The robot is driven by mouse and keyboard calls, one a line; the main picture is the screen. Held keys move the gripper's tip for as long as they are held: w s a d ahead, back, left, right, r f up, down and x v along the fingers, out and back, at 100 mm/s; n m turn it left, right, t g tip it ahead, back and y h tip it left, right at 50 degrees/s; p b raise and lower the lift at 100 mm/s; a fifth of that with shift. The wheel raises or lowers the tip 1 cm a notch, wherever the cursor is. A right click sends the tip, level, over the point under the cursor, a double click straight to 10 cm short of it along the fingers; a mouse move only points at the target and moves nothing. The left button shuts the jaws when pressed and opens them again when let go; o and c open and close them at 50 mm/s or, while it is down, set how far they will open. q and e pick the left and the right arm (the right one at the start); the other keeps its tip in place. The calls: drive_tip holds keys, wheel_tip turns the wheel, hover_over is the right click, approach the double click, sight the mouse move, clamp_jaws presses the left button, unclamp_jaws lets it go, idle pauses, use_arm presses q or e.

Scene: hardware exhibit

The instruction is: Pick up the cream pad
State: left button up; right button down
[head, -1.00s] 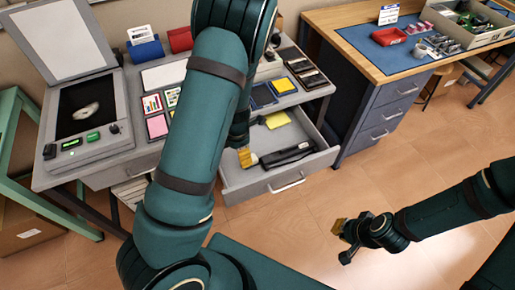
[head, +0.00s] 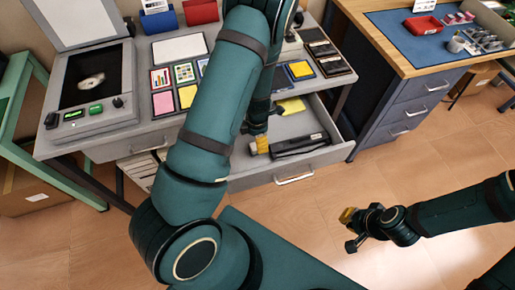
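A flat off-white pad (head: 180,48), the palest one I see, lies on the grey desk behind my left arm; I cannot tell for sure that it is the cream pad. My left gripper (head: 259,146) points down at the open drawer (head: 238,172), its yellowish fingertip left of a black device (head: 299,146). My own arm hides much of this gripper, so its opening is unclear. A yellow pad (head: 291,105) lies deeper in the drawer. My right gripper (head: 350,231) is open and empty above the floor, well away from the desk.
A scanner (head: 110,118) with its lid raised stands at the desk's left. Coloured pads, including a pink one (head: 163,103), lie beside my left arm. A workbench with a blue mat (head: 390,28) and red tray (head: 423,26) stands right. The floor in front is clear.

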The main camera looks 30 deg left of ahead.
use_arm(q)
wheel_tip(320, 180, down, 5)
drive_tip(key=shift+w+f+b, duration=0.1)
drive_tip(key=shift+f+b, duration=0.05)
drive_tip(key=shift+b, duration=0.85)
drive_tip(key=shift+d, duration=0.1)
drive_tip(key=c, duration=1.2)
